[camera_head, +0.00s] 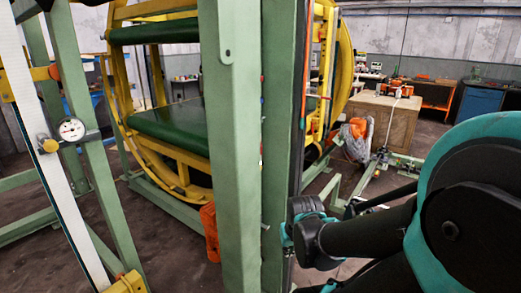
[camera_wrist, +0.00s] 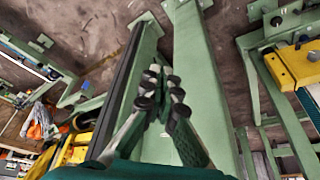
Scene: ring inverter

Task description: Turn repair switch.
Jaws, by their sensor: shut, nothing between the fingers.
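I cannot make out a repair switch for certain in either view. In the wrist view, my gripper (camera_wrist: 163,80) points at the green posts, with its two dark-tipped fingers close together and nothing visible held between them. It lies in front of the gap between a green post with a black strip (camera_wrist: 122,90) and a wider green post (camera_wrist: 200,75). In the head view, my arm reaches in from the right to the near green post (camera_head: 231,150). My fingers cannot be made out there.
A yellow ring frame (camera_head: 165,160) with green platforms stands behind the posts. A round gauge (camera_head: 71,129) sits on the left framework. An orange part (camera_head: 210,232) is low beside the post. A wooden cabinet (camera_head: 391,126) stands back right. Some floor is bare between the frames.

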